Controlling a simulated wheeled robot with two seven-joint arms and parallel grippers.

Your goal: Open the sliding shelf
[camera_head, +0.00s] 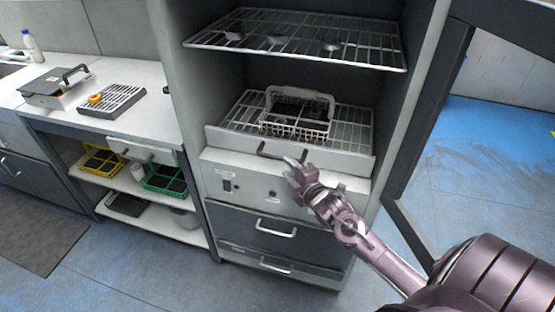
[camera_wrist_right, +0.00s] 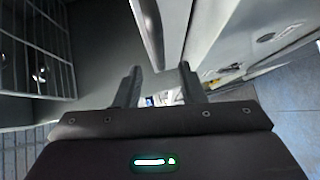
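The sliding shelf (camera_head: 355,165) is a wire rack with a pale front panel inside the tall cabinet. A dark bar handle (camera_head: 283,151) is on its front. The shelf looks pushed in. My right gripper (camera_head: 293,165) is at the front of the shelf, close to the right part of the handle; I cannot tell if it touches. In the right wrist view the two fingers (camera_wrist_right: 160,86) stand apart, with nothing clearly held between them. A wire basket (camera_head: 297,112) sits on the shelf. My left gripper is not in view.
A fixed wire rack (camera_head: 300,38) is above the shelf. The cabinet's dark-framed door (camera_head: 422,120) stands open at the right. Drawers (camera_head: 275,228) lie below. A counter (camera_head: 150,85) with a slotted tray and colored baskets beneath is at the left. The blue floor at right looks clear.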

